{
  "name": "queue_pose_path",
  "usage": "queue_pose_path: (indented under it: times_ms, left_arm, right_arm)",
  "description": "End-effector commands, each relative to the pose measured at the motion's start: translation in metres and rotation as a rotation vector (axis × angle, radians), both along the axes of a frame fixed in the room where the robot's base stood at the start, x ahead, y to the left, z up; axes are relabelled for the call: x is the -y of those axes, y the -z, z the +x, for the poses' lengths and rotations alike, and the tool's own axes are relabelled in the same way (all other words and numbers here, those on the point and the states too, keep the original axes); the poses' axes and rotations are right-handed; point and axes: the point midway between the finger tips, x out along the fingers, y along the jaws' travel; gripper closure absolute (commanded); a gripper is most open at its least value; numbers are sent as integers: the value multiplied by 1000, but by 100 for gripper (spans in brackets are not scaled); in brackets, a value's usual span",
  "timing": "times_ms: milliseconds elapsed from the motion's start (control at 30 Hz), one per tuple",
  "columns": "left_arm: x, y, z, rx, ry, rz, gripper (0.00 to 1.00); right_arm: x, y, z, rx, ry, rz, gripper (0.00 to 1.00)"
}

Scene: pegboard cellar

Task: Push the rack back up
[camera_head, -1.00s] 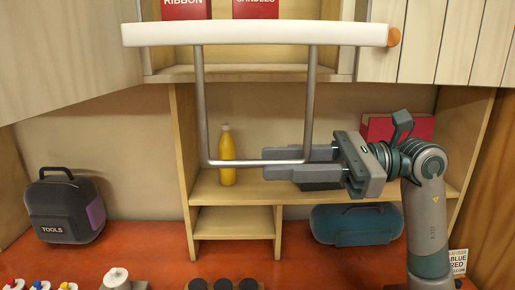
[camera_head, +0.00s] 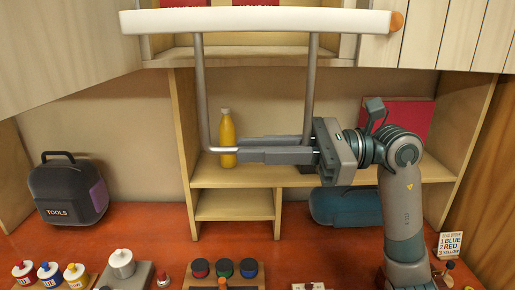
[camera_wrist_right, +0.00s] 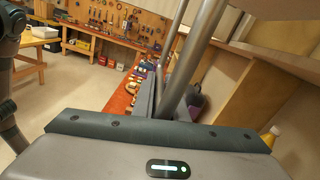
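The rack is a long white shelf (camera_head: 258,20) with an orange end cap. It hangs in front of the open upper cabinet. Two metal posts (camera_head: 202,90) run down from it to a thin horizontal handle bar (camera_head: 222,149). My right gripper (camera_head: 250,149) comes in from the right, its fingers lying along the bar. They look close together on it, and hide most of the bar between the posts. In the right wrist view a metal post (camera_wrist_right: 195,50) rises in front of the gripper body. My left gripper is not in view.
A yellow bottle (camera_head: 227,135) stands on the wooden shelf just behind the bar. A black toolbox (camera_head: 68,190) is at the left, a teal case (camera_head: 345,205) behind my arm. Cabinet doors flank the rack.

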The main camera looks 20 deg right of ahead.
Motion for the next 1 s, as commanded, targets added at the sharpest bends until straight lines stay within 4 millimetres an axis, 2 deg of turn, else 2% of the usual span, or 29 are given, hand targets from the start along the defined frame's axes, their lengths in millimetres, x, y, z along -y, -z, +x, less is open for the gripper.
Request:
queue_pose_path:
  times_ms: [167,367,567,800,1000]
  left_arm:
    - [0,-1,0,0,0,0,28]
    - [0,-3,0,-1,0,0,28]
    - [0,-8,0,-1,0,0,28]
    - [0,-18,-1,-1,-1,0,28]
    - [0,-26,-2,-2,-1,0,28]
  right_arm:
    - [1,-3,2,2,1,-1,100]
    - [4,-21,13,5,3,-1,100]
    - [11,-53,35,5,4,-1,100]
    - [20,-102,67,7,5,1,100]
    - [26,-136,87,7,5,1,100]
